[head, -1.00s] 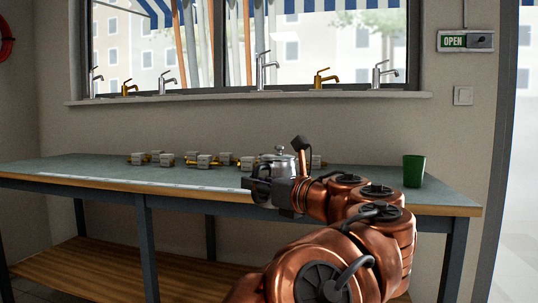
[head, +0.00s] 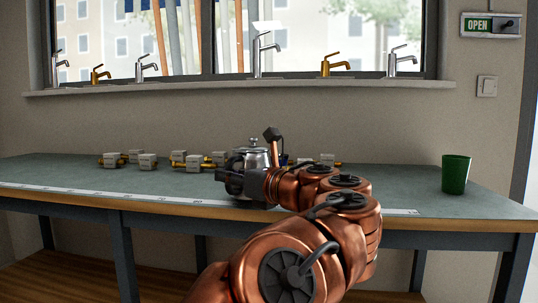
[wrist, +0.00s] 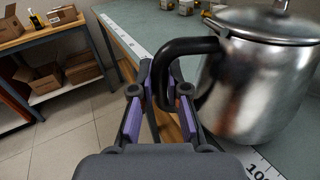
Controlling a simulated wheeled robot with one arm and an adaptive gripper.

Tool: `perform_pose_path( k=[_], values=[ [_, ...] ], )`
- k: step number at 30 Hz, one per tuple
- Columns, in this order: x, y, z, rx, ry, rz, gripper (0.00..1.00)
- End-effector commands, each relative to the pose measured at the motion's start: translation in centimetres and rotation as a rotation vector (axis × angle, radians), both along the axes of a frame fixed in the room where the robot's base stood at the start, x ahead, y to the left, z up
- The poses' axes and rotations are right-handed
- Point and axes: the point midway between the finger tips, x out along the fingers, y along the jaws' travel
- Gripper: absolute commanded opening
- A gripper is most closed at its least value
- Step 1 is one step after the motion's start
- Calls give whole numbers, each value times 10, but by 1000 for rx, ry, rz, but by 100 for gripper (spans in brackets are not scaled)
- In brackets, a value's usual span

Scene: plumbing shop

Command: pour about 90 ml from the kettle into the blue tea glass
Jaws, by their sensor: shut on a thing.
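The kettle (head: 257,157) is shiny metal with a lidded top and a black handle. It stands upright at the bench's front edge in the head view, and fills the right of the wrist view (wrist: 255,85). My gripper (wrist: 160,105) is shut on the kettle's black handle (wrist: 185,48). I cannot tell whether the kettle's base touches the bench. A small blue patch (head: 283,160) shows just right of the kettle, behind my arm. It may be the blue tea glass, mostly hidden.
A green cup (head: 456,174) stands at the bench's right end. Several white and brass valve-like parts (head: 148,161) lie along the back of the bench (head: 80,176). A ruler strip (head: 110,194) runs along its front edge. Bench space left of the green cup is clear.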

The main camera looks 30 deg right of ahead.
Motion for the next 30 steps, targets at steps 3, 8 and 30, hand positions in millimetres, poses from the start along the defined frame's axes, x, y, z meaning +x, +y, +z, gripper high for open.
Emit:
perform_pose_path(
  k=[3,8,30],
  values=[
    [0,0,1,0,-2,0,0],
    [0,1,1,-1,-3,2,0],
    [13,-17,53,236,143,7,0]
  ],
)
